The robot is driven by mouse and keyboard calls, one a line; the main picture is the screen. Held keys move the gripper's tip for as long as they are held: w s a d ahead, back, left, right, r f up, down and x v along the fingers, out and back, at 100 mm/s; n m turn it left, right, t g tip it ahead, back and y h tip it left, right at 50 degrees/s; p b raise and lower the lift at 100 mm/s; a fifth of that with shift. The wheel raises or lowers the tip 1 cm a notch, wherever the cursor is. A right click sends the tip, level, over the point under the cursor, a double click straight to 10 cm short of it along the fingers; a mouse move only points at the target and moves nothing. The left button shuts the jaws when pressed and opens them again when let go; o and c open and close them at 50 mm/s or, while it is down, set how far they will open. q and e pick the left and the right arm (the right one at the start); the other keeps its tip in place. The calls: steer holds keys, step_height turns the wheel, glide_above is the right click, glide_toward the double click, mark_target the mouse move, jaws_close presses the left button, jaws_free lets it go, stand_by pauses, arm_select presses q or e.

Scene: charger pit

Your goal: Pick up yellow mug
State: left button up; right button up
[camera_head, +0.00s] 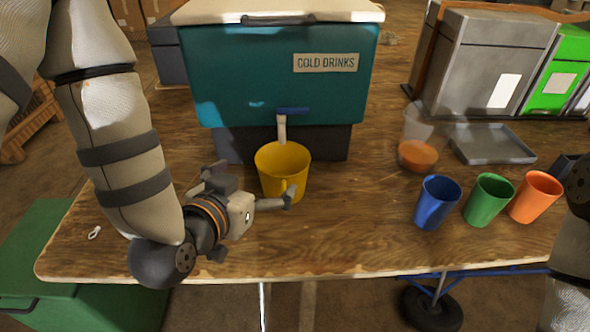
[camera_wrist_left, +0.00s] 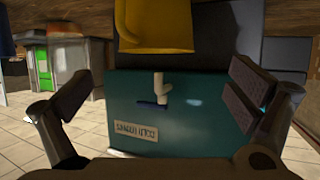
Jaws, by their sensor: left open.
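The yellow mug (camera_head: 283,165) stands upright on the wooden table, in front of the teal drinks cooler and below its tap. Its handle points toward the front. My left gripper (camera_head: 249,184) is open and empty at the front left of the mug. One finger reaches along the mug's front near the handle, and the other is at its left. In the left wrist view, which is upside down, the mug (camera_wrist_left: 155,28) shows at the top between the two spread fingers (camera_wrist_left: 160,88). My right gripper is out of view.
The cooler (camera_head: 250,80) and its tap (camera_head: 283,125) stand close behind the mug. Blue (camera_head: 436,203), green (camera_head: 488,200) and orange (camera_head: 535,197) cups stand at the right. A clear cup (camera_head: 417,150) and a grey tray (camera_head: 491,145) are behind them. The table between the mug and cups is clear.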

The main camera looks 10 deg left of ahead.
mark_target(271, 178)
arm_select(q)
steer(key=shift+w+d+f+b, duration=0.15)
steer(key=shift+w+f+b, duration=0.3)
steer(key=shift+f+b, duration=0.2)
steer(key=shift+w+d+f+b, duration=0.1)
steer(key=shift+w+f+b, duration=0.4)
steer(key=shift+f, duration=0.1)
steer(key=x, duration=0.5)
steer(key=r+b+x, duration=0.1)
steer(key=x, duration=0.2)
steer(key=shift+w+d, duration=0.15)
steer(key=shift+w, duration=0.35)
steer(key=shift+r, duration=0.1)
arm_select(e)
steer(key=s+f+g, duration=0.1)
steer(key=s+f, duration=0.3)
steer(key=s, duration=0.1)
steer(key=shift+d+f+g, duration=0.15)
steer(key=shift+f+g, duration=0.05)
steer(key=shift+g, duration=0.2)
arm_select(q)
steer(key=c, duration=1.2)
